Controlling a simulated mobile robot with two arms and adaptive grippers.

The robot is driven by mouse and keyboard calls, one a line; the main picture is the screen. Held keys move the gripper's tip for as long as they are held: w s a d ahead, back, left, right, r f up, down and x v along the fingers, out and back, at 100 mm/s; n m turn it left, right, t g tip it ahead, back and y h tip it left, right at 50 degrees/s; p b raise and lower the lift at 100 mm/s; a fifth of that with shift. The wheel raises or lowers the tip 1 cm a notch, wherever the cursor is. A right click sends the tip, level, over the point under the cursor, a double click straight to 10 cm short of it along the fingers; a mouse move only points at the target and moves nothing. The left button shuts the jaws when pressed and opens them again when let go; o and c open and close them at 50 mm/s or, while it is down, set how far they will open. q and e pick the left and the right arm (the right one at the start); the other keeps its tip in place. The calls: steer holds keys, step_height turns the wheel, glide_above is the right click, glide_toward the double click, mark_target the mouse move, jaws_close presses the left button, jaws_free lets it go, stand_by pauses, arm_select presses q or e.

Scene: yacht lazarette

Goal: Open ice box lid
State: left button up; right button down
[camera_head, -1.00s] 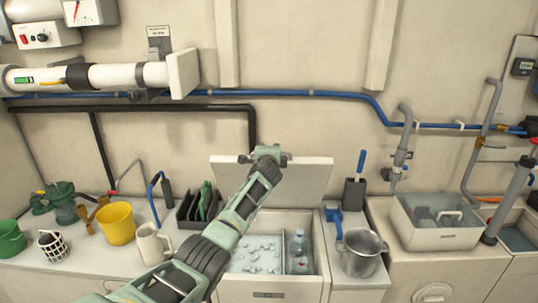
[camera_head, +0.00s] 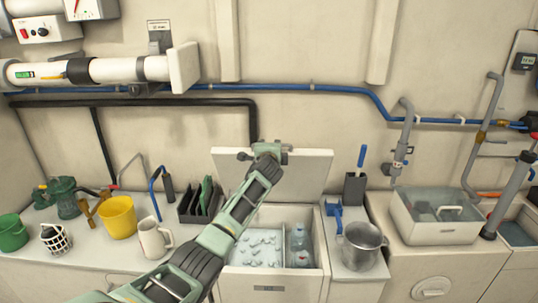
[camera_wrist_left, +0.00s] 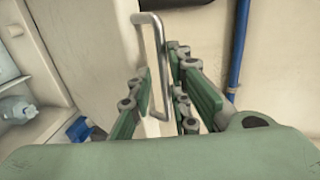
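The ice box (camera_head: 273,289) is a white chest with its top uncovered. Its left compartment holds ice (camera_head: 262,246) and its right compartment holds bottles (camera_head: 302,259). The white lid (camera_head: 310,171) stands raised behind the box, near the wall. My left gripper (camera_head: 266,152) is at the lid's upper edge, left of its middle. In the left wrist view, a metal handle (camera_wrist_left: 152,35) runs between the two green fingers of that gripper (camera_wrist_left: 164,72). The fingers stand apart, with visible gaps beside the handle. My right gripper is not seen.
Left of the box stand a white pitcher (camera_head: 153,240), a yellow bucket (camera_head: 117,218) and a dark rack (camera_head: 190,211). At right are a metal pot (camera_head: 361,248), a dark holder (camera_head: 354,188) and a clear-lidded bin (camera_head: 437,232). A blue pipe (camera_head: 330,88) crosses the wall.

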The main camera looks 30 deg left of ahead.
arm_select(q)
steer(key=v, duration=1)
steer(key=shift+w, duration=0.1)
steer(key=shift+c, duration=0.2)
